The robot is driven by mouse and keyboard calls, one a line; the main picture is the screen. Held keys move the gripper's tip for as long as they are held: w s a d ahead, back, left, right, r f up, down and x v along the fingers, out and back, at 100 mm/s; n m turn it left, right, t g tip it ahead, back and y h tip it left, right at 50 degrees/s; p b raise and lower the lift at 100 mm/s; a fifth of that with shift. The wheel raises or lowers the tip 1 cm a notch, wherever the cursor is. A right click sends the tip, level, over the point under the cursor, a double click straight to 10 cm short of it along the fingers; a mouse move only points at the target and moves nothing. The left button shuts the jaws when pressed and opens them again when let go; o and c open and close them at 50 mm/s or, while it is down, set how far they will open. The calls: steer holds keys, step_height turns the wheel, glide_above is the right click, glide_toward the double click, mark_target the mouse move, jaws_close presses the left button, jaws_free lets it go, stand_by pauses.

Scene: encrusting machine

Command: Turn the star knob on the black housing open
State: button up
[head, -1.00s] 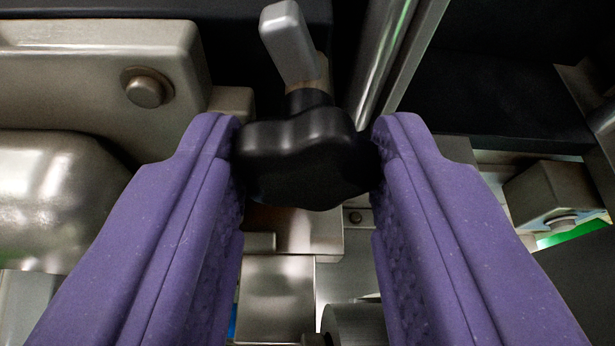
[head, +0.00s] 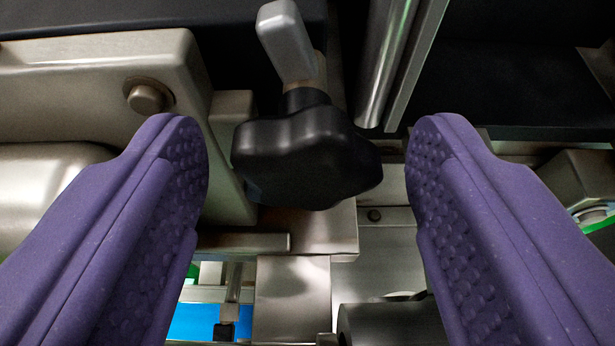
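The star knob (head: 305,158) is black and lobed, in the upper middle of the head view. A grey metal lever (head: 287,40) stands up behind it, tilted to the left. My gripper (head: 308,150) is open, with one purple finger on each side of the knob. A clear gap shows between each fingertip and the knob, so neither touches it. The black housing (head: 150,20) seems to be the dark body behind the knob; its full shape is hidden.
A beige metal block with a round bolt (head: 146,98) is close behind the left finger. A shiny metal post (head: 388,60) rises behind the knob to the right. A metal bracket (head: 292,290) and a dark cylinder (head: 392,322) lie below the knob.

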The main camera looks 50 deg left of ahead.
steer(key=v, duration=0.7)
steer(key=shift+s+d, duration=0.25)
steer(key=shift+d, duration=0.05)
steer(key=shift+r, duration=0.1)
